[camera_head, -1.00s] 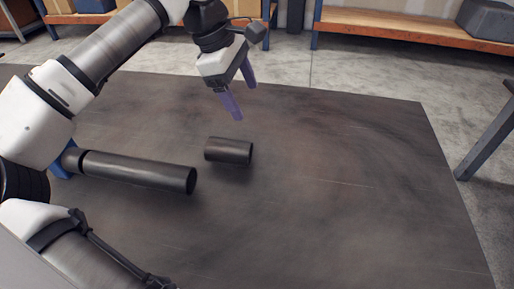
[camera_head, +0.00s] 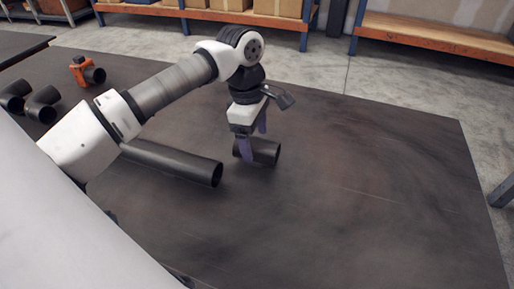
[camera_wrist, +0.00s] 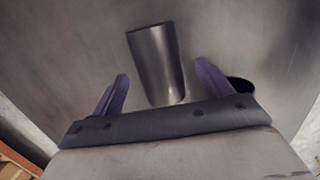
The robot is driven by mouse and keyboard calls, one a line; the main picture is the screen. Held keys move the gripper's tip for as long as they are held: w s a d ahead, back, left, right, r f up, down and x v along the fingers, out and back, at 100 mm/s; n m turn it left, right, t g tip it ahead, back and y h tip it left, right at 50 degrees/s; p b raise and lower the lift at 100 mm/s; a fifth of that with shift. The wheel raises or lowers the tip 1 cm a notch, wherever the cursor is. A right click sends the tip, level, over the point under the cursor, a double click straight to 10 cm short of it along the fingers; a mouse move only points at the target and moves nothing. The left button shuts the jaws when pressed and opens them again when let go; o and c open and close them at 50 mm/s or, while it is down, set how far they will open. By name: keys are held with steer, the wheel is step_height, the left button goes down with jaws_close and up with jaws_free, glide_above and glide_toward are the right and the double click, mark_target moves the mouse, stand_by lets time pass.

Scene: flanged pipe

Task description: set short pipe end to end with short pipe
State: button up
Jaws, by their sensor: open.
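A short dark pipe (camera_head: 266,152) lies on its side on the dark table (camera_head: 370,190). My gripper (camera_head: 254,145) is open and low over it, with one purple finger on its near side and one on its far side. In the wrist view the short pipe (camera_wrist: 156,62) lies between the spread fingers (camera_wrist: 164,82), with a gap on each side. A longer dark pipe (camera_head: 180,162) lies to its left, its open end facing the short pipe, apart from it. My arm hides its far left end. A dark round opening (camera_wrist: 241,85) shows behind the right finger.
Several dark pipe pieces (camera_head: 42,102) stand at the table's left, beside an orange fitting (camera_head: 78,72) with a dark pipe. The table's right half is clear. Shelves with an orange edge (camera_head: 430,36) stand behind it.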

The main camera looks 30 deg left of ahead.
mark_target(256, 140)
steer(key=f, duration=0.4)
steer(key=shift+w+d+p, duration=0.1)
steer(key=shift+d+p, duration=0.15)
steer(key=shift+p, duration=0.15)
steer(key=shift+f+b, duration=0.25)
steer(key=shift+b, duration=0.25)
steer(key=c, duration=1.4)
steer(key=shift+r, duration=0.15)
